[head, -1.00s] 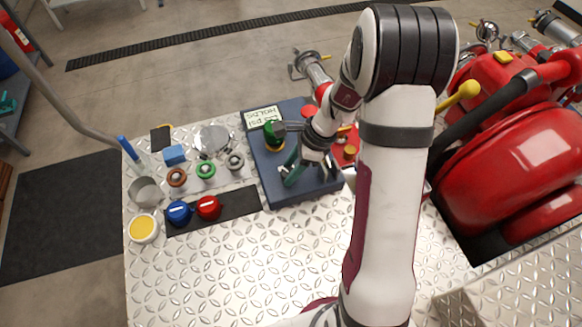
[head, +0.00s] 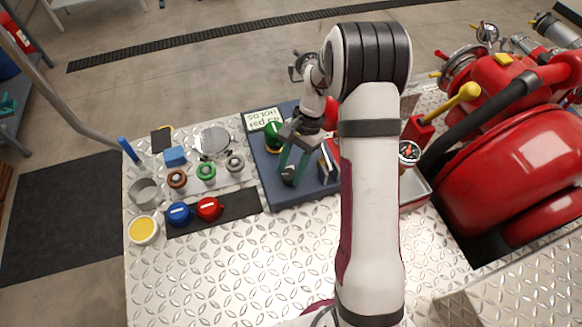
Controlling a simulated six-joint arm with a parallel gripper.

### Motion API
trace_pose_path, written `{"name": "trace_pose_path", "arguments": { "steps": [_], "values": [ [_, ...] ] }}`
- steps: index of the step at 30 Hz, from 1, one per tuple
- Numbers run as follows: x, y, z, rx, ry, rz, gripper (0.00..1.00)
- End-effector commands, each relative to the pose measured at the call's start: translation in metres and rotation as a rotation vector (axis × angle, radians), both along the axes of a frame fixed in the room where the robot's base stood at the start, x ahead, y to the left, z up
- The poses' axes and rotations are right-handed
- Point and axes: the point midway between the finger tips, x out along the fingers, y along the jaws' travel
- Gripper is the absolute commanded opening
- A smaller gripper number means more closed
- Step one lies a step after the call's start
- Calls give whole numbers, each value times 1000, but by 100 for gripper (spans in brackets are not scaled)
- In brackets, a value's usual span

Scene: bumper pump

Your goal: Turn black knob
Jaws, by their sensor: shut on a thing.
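The black knob (head: 288,175) is a small dark shape on the blue board (head: 285,201), near its front left part. My gripper (head: 292,172) points down over the board, with its green fingers on either side of the knob. The jaws are shut on the knob. The fingers hide part of it, so I cannot tell which way it is turned.
A green knob (head: 272,130) and a sign reading "HOLDS" (head: 263,119) are behind my gripper. Blue (head: 178,213) and red (head: 208,208) knobs lie on a black strip to the left. A gauge (head: 409,152) and red pump (head: 515,140) stand right. The front plate is clear.

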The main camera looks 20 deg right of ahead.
Motion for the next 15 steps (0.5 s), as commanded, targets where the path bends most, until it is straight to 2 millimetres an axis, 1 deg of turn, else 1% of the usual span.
{"name": "trace_pose_path", "arguments": {
  "steps": [6,15],
  "values": [
    [0,-1,-1,-3,0,64,0],
    [0,0,-1,-2,-1,88,0]
  ]
}}
